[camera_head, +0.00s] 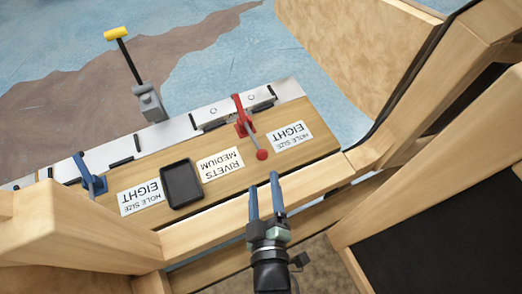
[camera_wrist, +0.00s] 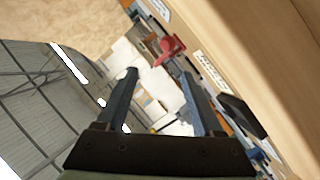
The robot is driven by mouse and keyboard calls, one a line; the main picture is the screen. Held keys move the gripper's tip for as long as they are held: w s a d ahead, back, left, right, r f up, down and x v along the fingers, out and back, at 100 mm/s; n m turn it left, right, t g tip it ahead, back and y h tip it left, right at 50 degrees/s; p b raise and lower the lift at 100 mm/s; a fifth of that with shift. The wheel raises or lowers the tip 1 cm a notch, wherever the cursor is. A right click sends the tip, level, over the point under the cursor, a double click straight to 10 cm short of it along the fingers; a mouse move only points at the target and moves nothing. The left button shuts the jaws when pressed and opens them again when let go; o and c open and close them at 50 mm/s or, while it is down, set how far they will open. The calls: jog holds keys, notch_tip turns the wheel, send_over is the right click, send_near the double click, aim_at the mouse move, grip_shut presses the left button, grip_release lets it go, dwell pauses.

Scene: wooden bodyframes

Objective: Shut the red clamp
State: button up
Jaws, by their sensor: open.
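The red clamp (camera_head: 242,116) stands on the wooden board at its far edge, with its handle sloping toward me and ending in a red ball knob (camera_head: 262,155). Its red part also shows in the wrist view (camera_wrist: 170,48), beyond my fingers. My gripper (camera_head: 264,188) is open and empty, with two blue fingers pointing toward the clamp. The fingertips are a little short of the knob on my side and appear apart from it. In the wrist view my gripper (camera_wrist: 158,75) has a wide gap between its fingers.
The board holds a black tray (camera_head: 181,184), white labels and a blue clamp (camera_head: 90,176) at left. A yellow-topped lever (camera_head: 117,34) stands behind. Wooden frame beams (camera_head: 340,172) run along the front and right, close to my arm.

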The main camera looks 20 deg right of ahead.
aim_at(262, 159)
jog(key=shift+s+f, duration=0.6)
jog(key=shift+f, duration=0.25)
jog(key=x, duration=1.2)
jog(key=shift+w+d+f+b, duration=0.1)
jog(key=shift+w+f+b, duration=0.15)
jog(key=shift+b, duration=0.1)
jog(key=shift+r, duration=0.1)
grip_shut()
